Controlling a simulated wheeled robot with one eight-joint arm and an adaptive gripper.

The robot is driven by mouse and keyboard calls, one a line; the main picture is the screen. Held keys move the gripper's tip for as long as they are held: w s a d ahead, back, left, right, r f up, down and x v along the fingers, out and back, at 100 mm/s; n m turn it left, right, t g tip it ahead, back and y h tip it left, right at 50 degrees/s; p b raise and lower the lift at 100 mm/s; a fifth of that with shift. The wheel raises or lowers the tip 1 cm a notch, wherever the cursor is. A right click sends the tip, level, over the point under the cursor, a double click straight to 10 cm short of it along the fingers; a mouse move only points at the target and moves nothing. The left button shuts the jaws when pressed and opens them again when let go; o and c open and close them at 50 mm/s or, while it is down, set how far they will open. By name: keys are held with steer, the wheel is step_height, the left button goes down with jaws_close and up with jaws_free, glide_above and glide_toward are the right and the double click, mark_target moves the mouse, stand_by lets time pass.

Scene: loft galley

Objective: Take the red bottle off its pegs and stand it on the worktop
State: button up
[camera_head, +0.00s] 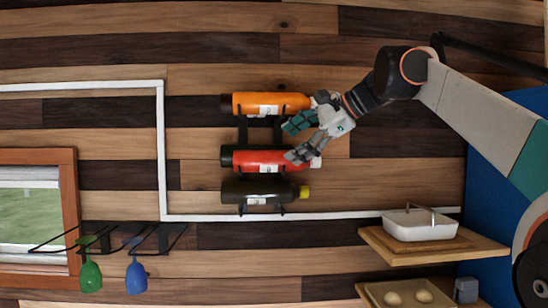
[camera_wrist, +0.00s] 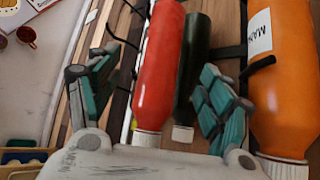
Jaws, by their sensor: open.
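The red bottle (camera_head: 258,159) lies sideways on wall pegs, between an orange bottle (camera_head: 270,104) above and a dark bottle with a yellow cap (camera_head: 258,192) below. My gripper (camera_head: 288,143) is open at the right, capped end of the red bottle, its lower finger overlapping that end. In the wrist view, the red bottle (camera_wrist: 161,70) runs between the spread fingers of my gripper (camera_wrist: 160,62), its white cap close to the palm. Whether any finger touches it, I cannot tell. The orange bottle (camera_wrist: 283,80) is just outside the right finger.
A wooden shelf (camera_head: 440,258) with a white sink (camera_head: 420,225) is at the lower right. A rack (camera_head: 110,238) with a green glass (camera_head: 90,273) and a blue glass (camera_head: 136,275) hangs at the lower left. A white pipe (camera_head: 161,150) runs along the wall around the bottles.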

mark_target(265, 161)
steer(key=x, duration=0.6)
steer(key=shift+d+p, duration=0.1)
steer(key=shift+p, duration=0.2)
steer(key=shift+w+p+x, duration=0.15)
steer(key=shift+p+x, duration=0.25)
steer(key=shift+x, duration=1)
steer(key=shift+w+p+x, duration=0.15)
steer(key=shift+p+x, duration=0.2)
steer(key=shift+x, duration=1)
steer(key=shift+s+d+r, duration=0.15)
steer(key=shift+d, duration=0.15)
steer(key=shift+c, duration=0.9)
steer(key=c, duration=1.3)
